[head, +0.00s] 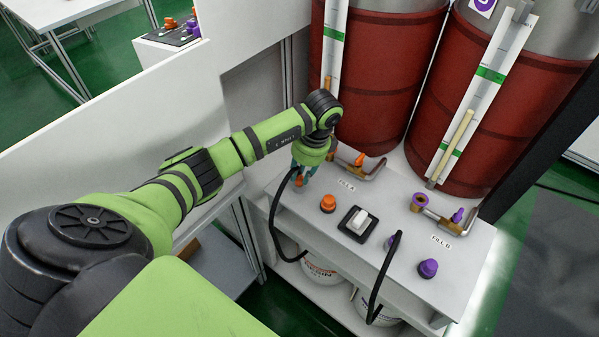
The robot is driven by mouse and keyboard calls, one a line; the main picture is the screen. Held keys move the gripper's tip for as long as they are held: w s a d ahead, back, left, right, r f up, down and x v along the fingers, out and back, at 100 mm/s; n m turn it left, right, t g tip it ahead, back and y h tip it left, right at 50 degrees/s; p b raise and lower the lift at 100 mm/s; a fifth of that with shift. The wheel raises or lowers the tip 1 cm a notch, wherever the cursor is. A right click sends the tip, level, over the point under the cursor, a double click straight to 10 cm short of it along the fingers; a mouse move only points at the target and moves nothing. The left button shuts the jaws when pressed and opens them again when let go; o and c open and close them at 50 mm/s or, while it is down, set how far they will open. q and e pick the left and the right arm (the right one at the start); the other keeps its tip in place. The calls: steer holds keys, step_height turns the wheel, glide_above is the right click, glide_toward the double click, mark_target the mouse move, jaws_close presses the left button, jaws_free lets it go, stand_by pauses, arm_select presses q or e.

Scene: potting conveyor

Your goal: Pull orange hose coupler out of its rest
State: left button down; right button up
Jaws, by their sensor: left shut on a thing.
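My left gripper (303,172) points down over the left end of the white bench and is shut on the orange hose coupler (299,181). Only a small orange part of the coupler shows below the wrist; the rest is hidden by my gripper. A black hose (273,218) runs from the coupler over the bench's front edge and down. The coupler's rest is hidden, so I cannot tell whether the coupler sits in it or is clear of it. My right gripper is not in view.
The bench (318,228) holds an orange knob (328,204), a white switch (360,221), a purple knob (428,268), and a second black hose (383,280). Pipes with an orange valve (360,159) and a purple valve (457,215) stand behind. Red drums (390,75) rise at the back.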

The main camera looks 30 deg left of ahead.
mark_target(301, 175)
arm_select(q)
steer(key=shift+r+p, duration=1.2)
steer(key=shift+r, duration=0.3)
steer(key=shift+r, duration=0.15)
steer(key=shift+r+p, duration=1.4)
steer(key=shift+r, duration=0.15)
step_height(301, 175, up, 7)
steer(key=p, duration=0.5)
steer(key=shift+p, duration=0.4)
steer(key=shift+f, duration=0.25)
